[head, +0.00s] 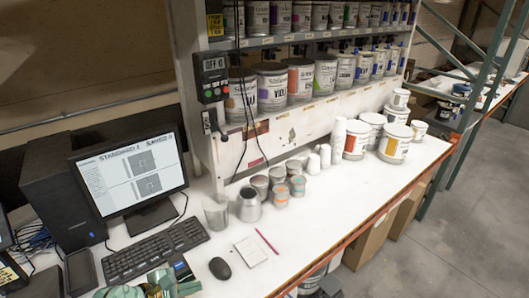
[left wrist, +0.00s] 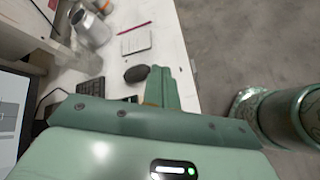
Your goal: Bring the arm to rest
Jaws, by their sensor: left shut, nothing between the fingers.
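My left gripper (head: 180,275) is at the bottom edge of the head view, by the desk's front edge near the keyboard. Its green fingers (left wrist: 158,85) show in the left wrist view, closed together and empty. In that view the fingers are close to the black mouse (left wrist: 137,73), which lies beyond them. Most of my left arm is outside the head view. My right gripper is in neither view.
The white desk (head: 330,205) carries a monitor (head: 130,170), keyboard (head: 155,250), notepad (head: 251,251), red pencil (head: 267,240), metal cans (head: 249,204) and white paint buckets (head: 395,143). A can-filled shelf (head: 325,110) stands behind. Open floor (head: 440,240) lies to the right.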

